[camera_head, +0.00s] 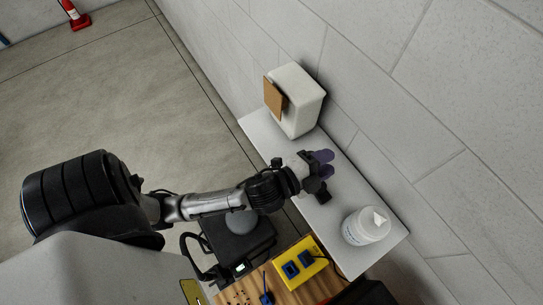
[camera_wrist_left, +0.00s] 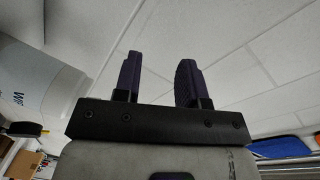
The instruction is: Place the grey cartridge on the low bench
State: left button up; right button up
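The low bench (camera_head: 330,228) is a pale narrow slab running along the block wall in the head view. My left gripper (camera_head: 322,164) is above its middle, with two purple-dark fingers apart. The left wrist view shows the same gripper (camera_wrist_left: 157,78) open, with only the wall visible between its fingers. A round grey thing (camera_head: 241,224) sits on a dark box below my left forearm, partly hidden by it; I cannot tell whether it is the grey cartridge. No other thing that is clearly the cartridge shows. My right gripper is not in view.
A white tub (camera_head: 364,227) stands on the bench's near end; it shows at left in the wrist view (camera_wrist_left: 35,90). A white bin (camera_head: 300,98) with a brown panel (camera_head: 275,98) stands at the far end. A wooden surface with a yellow block (camera_head: 310,251) is below.

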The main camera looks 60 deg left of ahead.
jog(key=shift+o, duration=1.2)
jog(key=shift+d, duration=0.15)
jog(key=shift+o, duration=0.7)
pick_arm(q)
jog(key=s+a+f+n+g, duration=0.3)
jog(key=s+f+n+g, duration=0.8)
jog(key=s+f, duration=0.5)
jog(key=s+g, duration=0.2)
jog(key=s, duration=0.2)
jog(key=shift+y, duration=0.3)
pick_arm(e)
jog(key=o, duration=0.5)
